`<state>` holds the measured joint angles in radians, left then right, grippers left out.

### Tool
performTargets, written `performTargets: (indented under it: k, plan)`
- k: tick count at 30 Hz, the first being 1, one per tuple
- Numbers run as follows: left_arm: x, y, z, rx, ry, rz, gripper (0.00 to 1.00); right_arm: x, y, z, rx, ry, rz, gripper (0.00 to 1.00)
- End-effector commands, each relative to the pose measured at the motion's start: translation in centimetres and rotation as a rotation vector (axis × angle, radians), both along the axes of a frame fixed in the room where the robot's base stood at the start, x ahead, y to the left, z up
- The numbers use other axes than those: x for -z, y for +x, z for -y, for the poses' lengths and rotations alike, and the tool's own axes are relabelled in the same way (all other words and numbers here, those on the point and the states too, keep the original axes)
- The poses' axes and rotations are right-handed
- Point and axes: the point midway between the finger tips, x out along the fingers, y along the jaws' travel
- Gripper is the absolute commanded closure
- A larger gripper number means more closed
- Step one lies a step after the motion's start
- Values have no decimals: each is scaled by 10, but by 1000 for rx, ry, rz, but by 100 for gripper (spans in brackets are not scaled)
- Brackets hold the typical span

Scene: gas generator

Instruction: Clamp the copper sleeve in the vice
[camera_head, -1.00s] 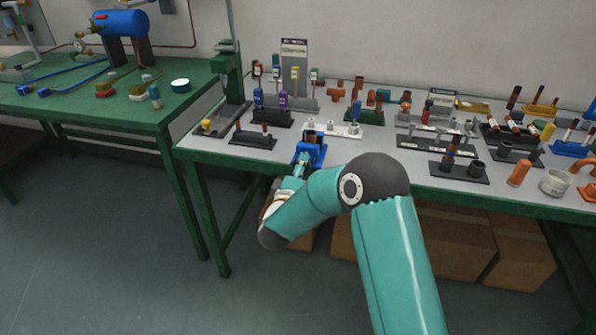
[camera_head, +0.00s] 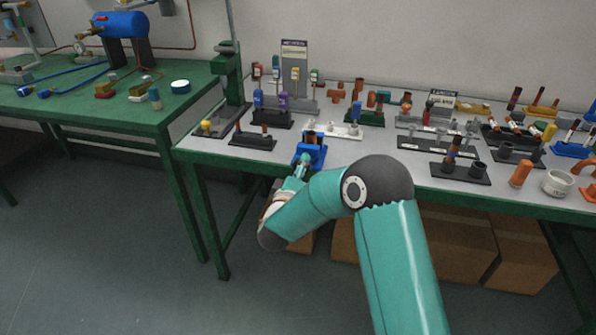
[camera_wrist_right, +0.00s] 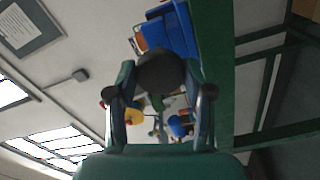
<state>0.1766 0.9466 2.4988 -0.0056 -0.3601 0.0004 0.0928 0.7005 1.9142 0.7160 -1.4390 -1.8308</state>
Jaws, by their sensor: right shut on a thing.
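The blue vice (camera_head: 309,154) stands at the front edge of the grey-topped bench, and it also shows at the top of the right wrist view (camera_wrist_right: 171,32). A brown copper-coloured sleeve (camera_head: 311,137) stands upright at the top of the vice; I cannot tell how tightly the jaws meet it. My right gripper (camera_head: 303,168) is low at the front of the vice. In the wrist view its two fingers (camera_wrist_right: 160,88) are shut on a dark round knob (camera_wrist_right: 160,70) in front of the vice. My left gripper is out of view.
Black stands with small posts (camera_head: 253,141) sit left of the vice. A grey-white fixture (camera_head: 340,130) is close behind it on the right. Several racks and fittings fill the bench to the right. A green table (camera_head: 90,108) stands at the left; the floor between is clear.

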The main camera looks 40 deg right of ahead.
Motion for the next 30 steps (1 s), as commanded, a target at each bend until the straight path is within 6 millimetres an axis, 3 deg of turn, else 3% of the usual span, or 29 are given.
performTargets:
  k: [1, 13, 30]
  plan:
    - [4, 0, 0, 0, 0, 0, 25, 8, -1, -1, -2, 19, 1, 83]
    - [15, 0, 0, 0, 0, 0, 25, 8, -1, -1, -1, 101, 96, 83]
    - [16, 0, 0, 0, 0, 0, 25, 7, -1, -2, -2, 117, 114, 83]
